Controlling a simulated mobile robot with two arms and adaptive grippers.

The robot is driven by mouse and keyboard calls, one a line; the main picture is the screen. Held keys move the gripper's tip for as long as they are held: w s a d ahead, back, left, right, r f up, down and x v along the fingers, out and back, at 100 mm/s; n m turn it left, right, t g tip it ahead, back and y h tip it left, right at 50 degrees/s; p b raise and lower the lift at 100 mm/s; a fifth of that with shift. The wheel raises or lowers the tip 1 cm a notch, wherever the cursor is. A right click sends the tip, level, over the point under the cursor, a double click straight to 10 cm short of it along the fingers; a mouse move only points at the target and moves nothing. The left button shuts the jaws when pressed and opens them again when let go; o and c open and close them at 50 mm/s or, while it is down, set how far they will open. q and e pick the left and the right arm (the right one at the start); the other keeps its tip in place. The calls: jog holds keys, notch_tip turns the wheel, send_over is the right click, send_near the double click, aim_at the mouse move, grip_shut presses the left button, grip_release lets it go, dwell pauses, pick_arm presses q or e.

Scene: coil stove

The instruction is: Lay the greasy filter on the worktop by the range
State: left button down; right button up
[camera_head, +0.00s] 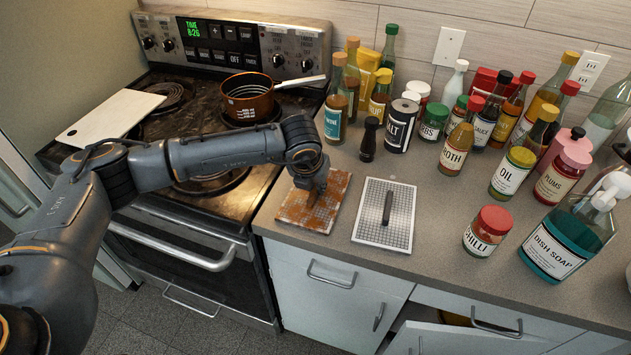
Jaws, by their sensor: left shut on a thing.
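The greasy filter (332,213) is a square mesh panel with orange-brown stains. It is at the worktop's left front corner, right beside the range (262,182). My left gripper (312,197) points down over its middle and is shut on it, probably by a handle that the fingers hide. The filter looks flat on or very close to the worktop (436,262); I cannot tell if it touches. A cleaner, grey-white filter (402,222) with a dark handle lies flat just to its right. My right gripper is not in view.
A copper pot (250,108) stands on a back burner, and a white board (108,120) lies on the range's left. Several bottles and jars crowd the worktop behind; a chilli jar (486,232) and dish soap (562,243) stand right. A cabinet door below is ajar.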

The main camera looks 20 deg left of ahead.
pick_arm(q)
jog(key=shift+f, duration=0.1)
jog(key=c, duration=1.4)
grip_release()
jog(key=shift+b+v, duration=1.35)
jog(key=shift+v, duration=4.8)
